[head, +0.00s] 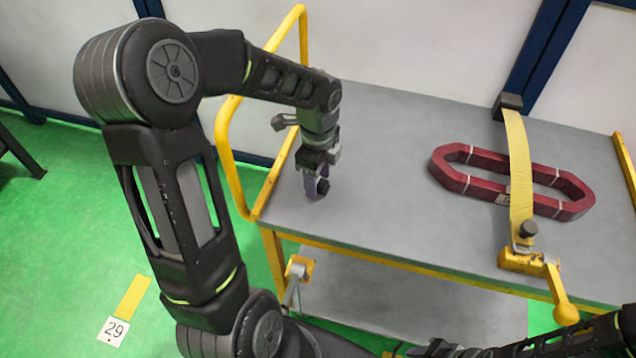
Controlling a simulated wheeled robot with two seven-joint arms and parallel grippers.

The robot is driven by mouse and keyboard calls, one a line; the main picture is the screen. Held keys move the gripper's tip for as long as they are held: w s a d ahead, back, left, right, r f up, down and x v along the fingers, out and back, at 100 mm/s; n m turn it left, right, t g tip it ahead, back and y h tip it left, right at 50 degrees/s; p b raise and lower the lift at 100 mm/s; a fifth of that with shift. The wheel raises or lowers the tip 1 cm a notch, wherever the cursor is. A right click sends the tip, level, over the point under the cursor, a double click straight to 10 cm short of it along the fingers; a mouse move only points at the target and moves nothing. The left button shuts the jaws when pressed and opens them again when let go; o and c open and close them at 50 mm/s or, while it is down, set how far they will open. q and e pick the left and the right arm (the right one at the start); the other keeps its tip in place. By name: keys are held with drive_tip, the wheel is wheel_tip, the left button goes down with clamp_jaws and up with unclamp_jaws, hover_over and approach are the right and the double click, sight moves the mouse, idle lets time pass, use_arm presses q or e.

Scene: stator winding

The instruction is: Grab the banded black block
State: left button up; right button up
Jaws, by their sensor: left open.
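My left gripper (316,178) is open and points down at the left part of the grey table top. A small dark piece (322,187) shows at its fingertips; I cannot tell whether it is a separate block or part of the gripper. A black block (508,104) sits at the table's back edge, at the far end of a yellow band (519,165). My left gripper is well to the left of that block. My right arm shows at the bottom right; its dark end (440,347) is cut off by the frame edge.
A dark red elongated ring (470,187) lies on the table (400,150) under the yellow band. A yellow clamp with a handle (530,262) is at the front edge. A yellow rail (225,150) stands at the left. The table's middle is clear.

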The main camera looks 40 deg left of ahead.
sight(318, 181)
use_arm(q)
drive_tip(key=shift+c, duration=0.4)
clamp_jaws()
wheel_tip(318, 181, up, 10)
idle(0.8)
idle(0.4)
